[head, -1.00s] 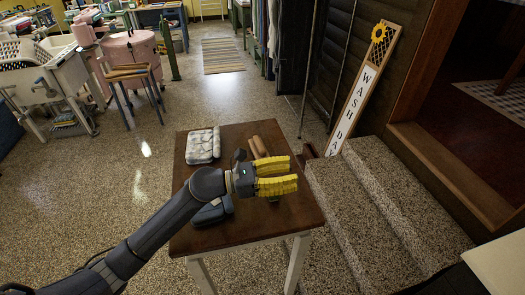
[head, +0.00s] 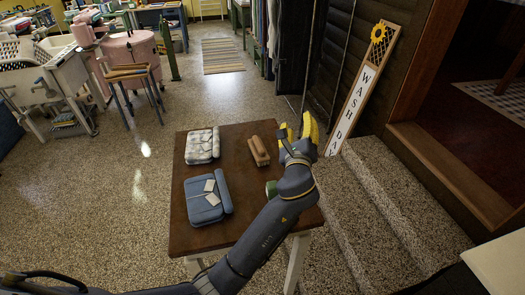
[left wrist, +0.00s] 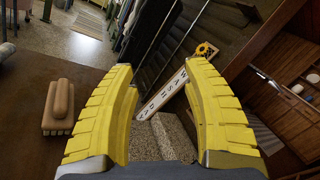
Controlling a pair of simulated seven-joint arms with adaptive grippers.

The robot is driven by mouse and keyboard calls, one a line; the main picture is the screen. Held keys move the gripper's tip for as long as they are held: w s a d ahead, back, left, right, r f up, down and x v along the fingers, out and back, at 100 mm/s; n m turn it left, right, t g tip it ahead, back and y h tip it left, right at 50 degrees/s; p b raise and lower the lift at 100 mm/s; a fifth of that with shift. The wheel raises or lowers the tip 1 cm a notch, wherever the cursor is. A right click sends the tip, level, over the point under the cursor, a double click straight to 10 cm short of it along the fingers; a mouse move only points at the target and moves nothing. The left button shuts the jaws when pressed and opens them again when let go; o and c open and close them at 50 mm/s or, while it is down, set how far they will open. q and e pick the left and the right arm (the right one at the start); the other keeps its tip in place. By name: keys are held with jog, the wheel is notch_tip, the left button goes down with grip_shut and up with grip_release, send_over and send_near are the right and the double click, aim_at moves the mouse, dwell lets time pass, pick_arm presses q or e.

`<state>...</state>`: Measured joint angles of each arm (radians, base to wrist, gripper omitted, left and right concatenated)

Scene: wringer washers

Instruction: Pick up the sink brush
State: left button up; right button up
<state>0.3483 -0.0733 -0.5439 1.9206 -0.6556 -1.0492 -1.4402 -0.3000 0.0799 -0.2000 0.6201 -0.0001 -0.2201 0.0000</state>
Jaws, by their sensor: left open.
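The sink brush appears to be the brown wooden block with a rounded top (head: 259,150) lying on the small table. It also shows at the left of the left wrist view (left wrist: 58,108), outside the fingers. My left gripper (head: 297,128) is open, with its yellow fingers just right of the brush, near the table's right edge. In the left wrist view the gap between its fingers (left wrist: 160,75) is empty and faces the sign and steps. My right gripper is not in view.
The brown table (head: 185,240) also holds a grey-white folded bundle (head: 200,146) and a blue folded bundle (head: 204,199) with white tags. Stone steps (head: 365,180) and a "WASH DAY" sign (head: 362,80) stand at right. The table's front left is clear.

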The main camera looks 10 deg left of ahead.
pick_arm(q)
notch_tip(320, 180, down, 7)
jog(key=s+a+g+y, duration=0.2)
jog(key=g, duration=0.2)
jog(key=m+g+y, duration=0.2)
jog(key=g+y, duration=0.1)
jog(key=g, duration=0.1)
send_near(259, 143)
jog(key=x, duration=1)
jog(key=shift+w+a+f, duration=0.1)
jog(key=shift+a, duration=0.05)
jog(key=shift+c, duration=0.6)
grip_shut()
